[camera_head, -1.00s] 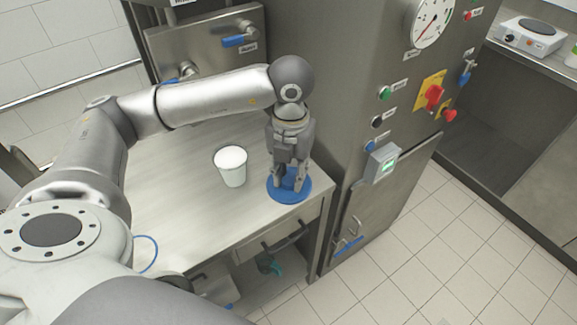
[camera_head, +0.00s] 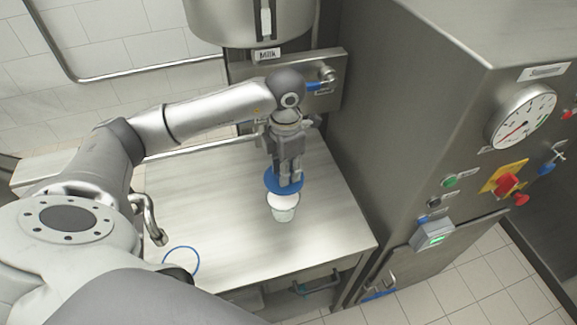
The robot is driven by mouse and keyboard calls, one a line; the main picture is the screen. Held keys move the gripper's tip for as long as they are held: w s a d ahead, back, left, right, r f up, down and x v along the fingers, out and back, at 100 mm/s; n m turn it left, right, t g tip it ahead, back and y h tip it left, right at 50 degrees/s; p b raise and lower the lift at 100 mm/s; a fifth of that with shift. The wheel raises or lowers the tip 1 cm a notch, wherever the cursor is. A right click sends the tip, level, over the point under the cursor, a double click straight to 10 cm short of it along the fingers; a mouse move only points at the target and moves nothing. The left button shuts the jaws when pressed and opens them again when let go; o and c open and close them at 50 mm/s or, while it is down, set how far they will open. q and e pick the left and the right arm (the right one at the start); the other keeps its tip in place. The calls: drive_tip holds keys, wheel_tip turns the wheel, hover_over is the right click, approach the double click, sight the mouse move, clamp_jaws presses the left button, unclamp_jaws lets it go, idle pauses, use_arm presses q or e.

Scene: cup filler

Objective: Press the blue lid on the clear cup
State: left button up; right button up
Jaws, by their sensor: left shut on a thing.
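The clear cup (camera_head: 284,212) stands upright on the metal table and looks filled with something white. My left gripper (camera_head: 287,182) points down and is shut on the blue lid (camera_head: 271,187). The lid is above and slightly behind the cup in the picture, hiding part of its rim. I cannot tell whether the lid touches the cup. My right gripper is not in view.
The metal table (camera_head: 220,235) has free room left of the cup. A steel machine (camera_head: 400,130) with a gauge (camera_head: 522,118) and buttons stands to the right. A Milk container (camera_head: 230,20) and a tap (camera_head: 322,78) are behind. A blue ring (camera_head: 198,262) lies near the front left.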

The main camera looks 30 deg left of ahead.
use_arm(q)
drive_tip(key=shift+a, duration=0.15)
drive_tip(key=shift+f, duration=0.15)
drive_tip(key=shift+s+f+b, duration=0.1)
drive_tip(key=shift+f+b, duration=0.3)
wheel_tip(320, 180, down, 4)
drive_tip(key=b, duration=0.2)
drive_tip(key=shift+f+b, duration=0.15)
drive_tip(key=shift+b, duration=0.2)
drive_tip(key=shift+f+b, duration=0.5)
drive_tip(key=shift+f, duration=0.1)
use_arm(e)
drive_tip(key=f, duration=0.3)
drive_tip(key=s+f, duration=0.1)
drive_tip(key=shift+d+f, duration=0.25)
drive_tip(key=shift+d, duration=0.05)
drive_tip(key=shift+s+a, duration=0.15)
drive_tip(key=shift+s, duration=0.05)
use_arm(q)
drive_tip(key=shift+f+b, duration=0.3)
drive_tip(key=shift+b, duration=0.05)
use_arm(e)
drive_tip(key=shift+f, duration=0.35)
